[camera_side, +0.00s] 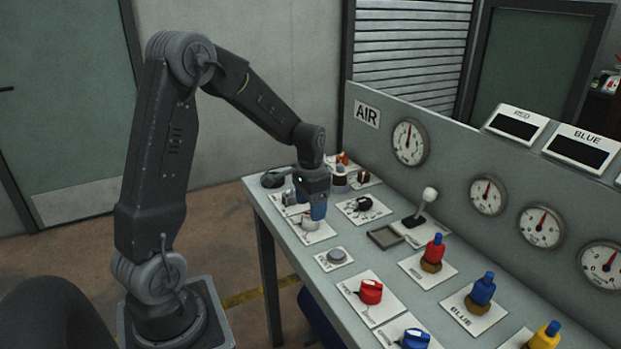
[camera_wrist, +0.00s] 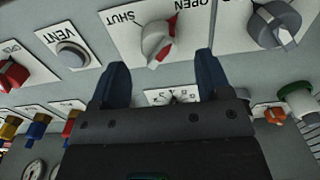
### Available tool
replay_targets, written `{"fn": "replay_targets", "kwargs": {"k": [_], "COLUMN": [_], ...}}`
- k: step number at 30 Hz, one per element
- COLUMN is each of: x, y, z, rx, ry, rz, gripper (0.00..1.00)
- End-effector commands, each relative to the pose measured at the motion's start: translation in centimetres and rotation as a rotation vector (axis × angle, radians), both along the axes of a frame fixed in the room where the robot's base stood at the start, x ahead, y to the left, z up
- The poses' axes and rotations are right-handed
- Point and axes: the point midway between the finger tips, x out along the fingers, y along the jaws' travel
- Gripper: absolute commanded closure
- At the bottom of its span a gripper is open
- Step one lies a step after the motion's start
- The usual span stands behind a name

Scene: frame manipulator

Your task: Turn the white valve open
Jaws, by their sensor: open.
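The white valve (camera_wrist: 157,43) is a pale round knob with red marks, on a white plate lettered SHUT and OPEN, upside down in the wrist view. One red mark lies on its upper right, between the two words. In the side view the white valve (camera_side: 309,225) sits on its plate near the bench's left edge, partly covered by my gripper (camera_side: 318,210). In the wrist view my gripper (camera_wrist: 161,76) is open, its two blue fingers apart and empty. The knob appears just beyond the fingertips, roughly centred between them; I cannot tell whether they touch it.
A grey knob (camera_wrist: 276,24) stands beside the valve's plate. On the other side are the VENT button (camera_wrist: 72,54) and a red knob (camera_wrist: 13,74). In the side view a white-topped lever (camera_side: 426,205) and a red-topped valve (camera_side: 434,252) stand to the right. The gauge panel rises behind.

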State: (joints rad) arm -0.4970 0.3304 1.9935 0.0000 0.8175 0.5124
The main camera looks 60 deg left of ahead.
Motion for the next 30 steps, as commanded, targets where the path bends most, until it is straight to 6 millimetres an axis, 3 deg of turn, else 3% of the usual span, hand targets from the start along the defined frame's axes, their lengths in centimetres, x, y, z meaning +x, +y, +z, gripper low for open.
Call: {"fn": "replay_targets", "kwargs": {"k": [6,12,18,30], "x": [0.1,0.1,0.0,-0.2], "y": [0.0,0.0,0.0,-0.7], "z": [5.2,8.4,9.7,10.2], "rx": [0.003,0.002,0.001,0.006], "ry": [-0.005,-0.004,-0.001,-0.012], "rz": [0.000,-0.001,-0.001,-0.002], "gripper": [0.29,0.29,0.29,0.29]}}
